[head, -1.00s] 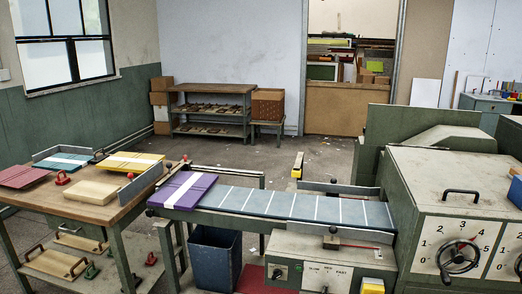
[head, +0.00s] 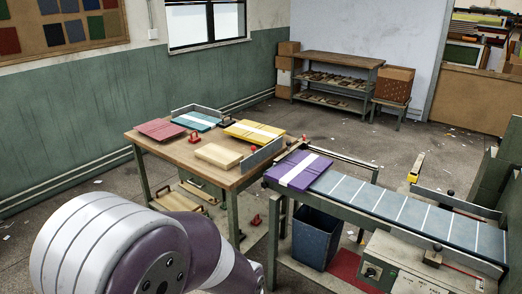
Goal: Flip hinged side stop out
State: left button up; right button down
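A grey upright plate (head: 262,154), which looks like the hinged side stop, stands along the right edge of the wooden table (head: 178,150), beside the feeder belt. Red knobs show near its ends; its hinge is too small to make out. A similar grey plate (head: 197,112) stands at the table's back edge. Long low grey guide plates (head: 457,204) also line the belt. A white and purple link of my own arm fills the lower left of the head view. Neither of my grippers is in view.
A purple stack with a white band (head: 300,171) lies at the belt's near end; the belt (head: 400,208) runs right. Red, teal and yellow stacks and a pale wooden block (head: 218,155) lie on the table. A blue bin (head: 316,237) stands below the belt.

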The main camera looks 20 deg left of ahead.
aim_at(249, 162)
jog(key=i+j, duration=0.5)
jog(key=i+j+z, duration=0.15)
jog(key=i+j, duration=0.85)
jog(key=i+j+z, duration=0.15)
jog(key=i+j, duration=0.3)
jog(key=j, duration=0.25)
